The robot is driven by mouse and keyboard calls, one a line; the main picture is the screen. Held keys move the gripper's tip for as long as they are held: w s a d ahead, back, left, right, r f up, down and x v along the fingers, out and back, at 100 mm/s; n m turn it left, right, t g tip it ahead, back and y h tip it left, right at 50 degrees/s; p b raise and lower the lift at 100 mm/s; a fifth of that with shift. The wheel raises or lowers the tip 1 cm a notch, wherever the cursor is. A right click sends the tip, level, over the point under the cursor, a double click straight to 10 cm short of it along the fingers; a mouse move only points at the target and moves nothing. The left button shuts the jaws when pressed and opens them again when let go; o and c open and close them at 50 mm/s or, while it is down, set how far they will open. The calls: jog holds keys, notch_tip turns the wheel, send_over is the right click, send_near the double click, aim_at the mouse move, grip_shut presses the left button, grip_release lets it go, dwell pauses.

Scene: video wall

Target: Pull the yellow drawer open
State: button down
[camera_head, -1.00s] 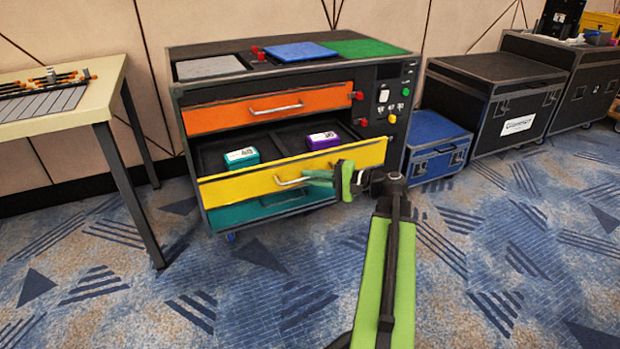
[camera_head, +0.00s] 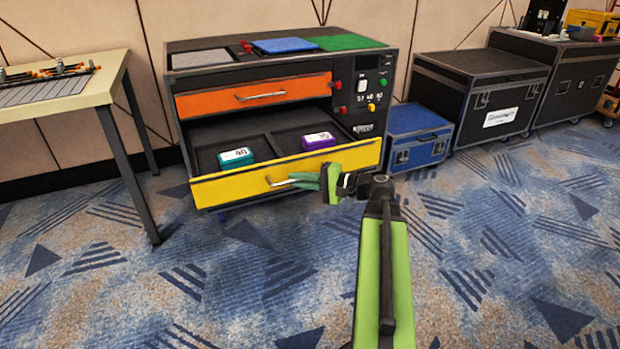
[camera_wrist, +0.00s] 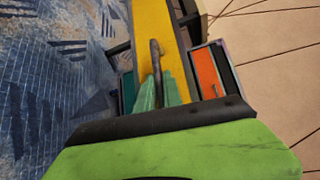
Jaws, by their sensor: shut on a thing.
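The yellow drawer (camera_head: 230,187) is pulled well out of the black cabinet (camera_head: 350,120), below the orange drawer (camera_head: 215,103). Its inside shows a teal box (camera_head: 236,158) on the left and a purple box (camera_head: 318,141) on the right, in separate compartments. My gripper (camera_head: 300,180) is in front of the yellow drawer, shut on its metal handle (camera_head: 278,182). In the wrist view the green fingers (camera_wrist: 157,95) close around the handle (camera_wrist: 155,62), with the yellow front (camera_wrist: 160,25) behind it.
A table (camera_head: 100,85) stands at left. A blue case (camera_head: 415,137) and black cases (camera_head: 480,95) stand right of the cabinet. The patterned carpet in front is clear. The cabinet top holds a blue panel (camera_head: 285,45) and a green panel (camera_head: 345,43).

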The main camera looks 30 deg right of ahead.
jog(key=shift+a, duration=0.15)
jog(key=c, duration=1.5)
grip_release()
jog(key=shift+d, duration=0.3)
jog(key=p+v, duration=0.2)
jog(key=v, duration=1.5)
jog(key=shift+s, duration=0.2)
jog(key=shift+d, duration=0.1)
